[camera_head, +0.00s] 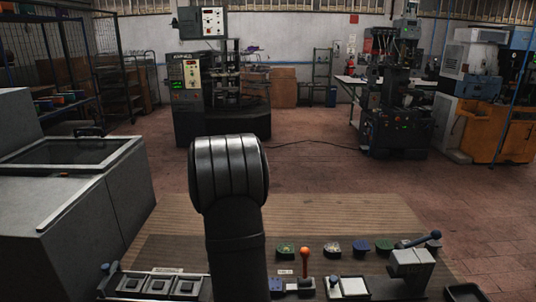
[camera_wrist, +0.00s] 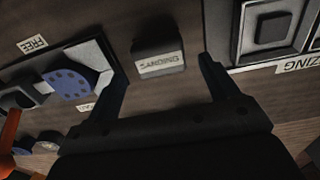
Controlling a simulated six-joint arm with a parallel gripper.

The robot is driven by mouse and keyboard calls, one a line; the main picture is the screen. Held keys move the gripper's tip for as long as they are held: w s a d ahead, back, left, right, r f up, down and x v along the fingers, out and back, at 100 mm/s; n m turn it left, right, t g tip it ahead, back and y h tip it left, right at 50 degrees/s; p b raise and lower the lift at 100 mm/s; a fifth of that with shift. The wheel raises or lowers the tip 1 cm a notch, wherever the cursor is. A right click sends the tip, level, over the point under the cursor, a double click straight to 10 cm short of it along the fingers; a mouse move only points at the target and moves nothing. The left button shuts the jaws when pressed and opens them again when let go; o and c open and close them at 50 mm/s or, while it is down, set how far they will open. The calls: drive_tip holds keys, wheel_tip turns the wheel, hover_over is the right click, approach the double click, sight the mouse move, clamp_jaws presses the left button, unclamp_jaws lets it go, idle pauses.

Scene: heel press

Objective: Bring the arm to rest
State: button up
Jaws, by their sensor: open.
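My arm (camera_head: 235,225) rises dark and thick in the middle of the head view, and my gripper is hidden behind it there. In the wrist view my gripper (camera_wrist: 162,66) is open, its two dark fingers spread apart. A small dark block with a label reading SANDING (camera_wrist: 159,62) shows between and beyond the fingertips. I cannot tell how far it is from them. No thing is seen held.
In the wrist view a blue dotted disc (camera_wrist: 72,85) lies left and a square-button panel (camera_wrist: 270,30) right. In the head view an orange-knobbed lever (camera_head: 305,258), several coloured discs (camera_head: 361,247) and a blue-handled press (camera_head: 411,262) stand right of my arm. Open floor lies beyond.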

drive_tip(key=s+d+r, duration=0.4)
drive_tip(key=d+r, duration=0.3)
drive_tip(key=d, duration=0.4)
drive_tip(key=w+f, duration=0.1)
drive_tip(key=w, duration=0.1)
drive_tip(key=w+f, duration=0.1)
drive_tip(key=w, duration=0.1)
drive_tip(key=w+d, duration=0.1)
drive_tip(key=w, duration=0.1)
drive_tip(key=shift+f, duration=0.4)
drive_tip(key=shift+s+a+r+n, duration=0.2)
drive_tip(key=shift+r+n, duration=0.1)
drive_tip(key=shift+n, duration=0.6)
drive_tip(key=n, duration=0.3)
drive_tip(key=r+n, duration=0.1)
drive_tip(key=n, duration=0.1)
drive_tip(key=shift+s+a+n, duration=0.3)
drive_tip(key=shift+a, duration=0.1)
drive_tip(key=n, duration=0.2)
drive_tip(key=r+n, duration=0.1)
drive_tip(key=n, duration=0.1)
drive_tip(key=s+a+n, duration=0.1)
drive_tip(key=n, duration=0.1)
drive_tip(key=shift+r+n, duration=0.2)
drive_tip(key=shift+n, duration=0.2)
